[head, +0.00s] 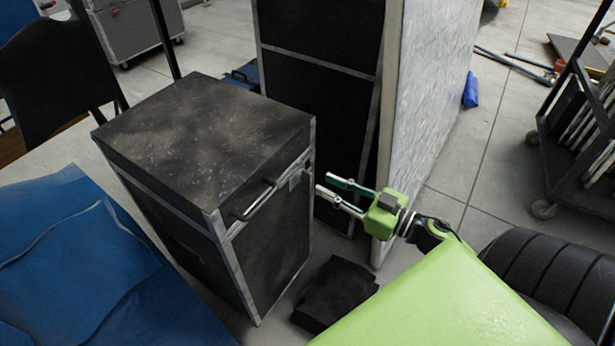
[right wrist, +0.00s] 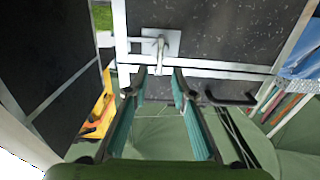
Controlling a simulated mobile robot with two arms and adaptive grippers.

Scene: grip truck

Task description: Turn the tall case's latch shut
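The tall case (head: 265,245) is black with silver metal edges and stands left of centre in the head view; its dark side also fills the top of the right wrist view (right wrist: 225,30). Its silver latch (right wrist: 155,43) is a plate with a lever hanging toward my fingers; in the head view the latch (head: 296,178) is small near the case's right edge. My right gripper (head: 325,184) is open and empty, just right of the latch. In the right wrist view its teal fingers (right wrist: 157,76) are spread on either side of the lever's end; contact cannot be told. My left gripper is out of view.
A black handle (head: 255,200) sits on the case beside the latch. A tall black unit with a pale side panel (head: 430,90) stands close behind my right gripper. A dark block (head: 335,292) lies on the floor below. Blue sheeting (head: 85,265) is at left, a cart (head: 580,150) at right.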

